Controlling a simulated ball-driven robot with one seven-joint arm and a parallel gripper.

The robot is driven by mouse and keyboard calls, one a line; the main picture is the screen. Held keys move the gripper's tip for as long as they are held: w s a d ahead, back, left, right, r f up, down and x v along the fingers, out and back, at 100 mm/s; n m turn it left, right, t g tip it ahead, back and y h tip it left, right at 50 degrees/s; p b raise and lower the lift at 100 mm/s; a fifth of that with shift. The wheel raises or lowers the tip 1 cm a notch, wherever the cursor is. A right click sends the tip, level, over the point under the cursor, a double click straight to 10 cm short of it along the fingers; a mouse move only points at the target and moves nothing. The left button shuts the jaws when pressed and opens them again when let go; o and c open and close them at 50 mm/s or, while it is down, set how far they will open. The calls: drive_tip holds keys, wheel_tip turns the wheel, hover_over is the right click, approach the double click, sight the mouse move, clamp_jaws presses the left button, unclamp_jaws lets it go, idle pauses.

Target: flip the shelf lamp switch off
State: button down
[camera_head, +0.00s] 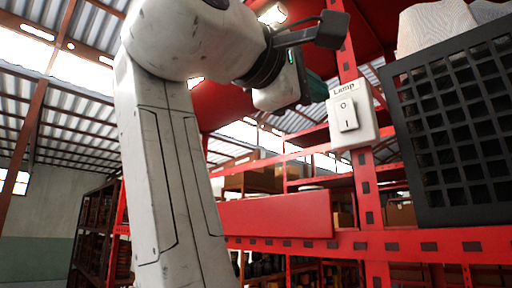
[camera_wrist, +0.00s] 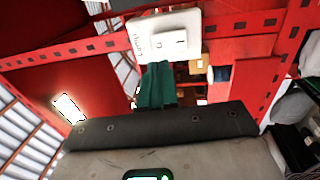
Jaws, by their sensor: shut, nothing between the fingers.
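The lamp switch (camera_head: 348,116) is a white plate labelled "Lamp" on a red shelf post, with a rocker marked O at the top and I at the bottom. I cannot tell which end of the rocker is pressed in. In the wrist view the switch (camera_wrist: 180,28) appears just beyond my fingertips, with the rocker in clear sight. My gripper (camera_head: 317,88) is just left of and slightly above the switch in the head view, its teal fingers partly hidden by the wrist. In the wrist view the gripper (camera_wrist: 157,66) is shut and empty; contact with the plate cannot be told.
A black mesh crate (camera_head: 432,203) with pale cloth-like items (camera_head: 435,27) stands right of the switch. A red beam (camera_head: 460,240) crosses below, and a red panel (camera_head: 275,215) lies behind. Shelves with cardboard boxes (camera_head: 255,178) stand farther back.

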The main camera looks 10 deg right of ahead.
sight(344, 106)
drive_tip(key=p+x, duration=0.2)
drive_tip(key=x, duration=0.5)
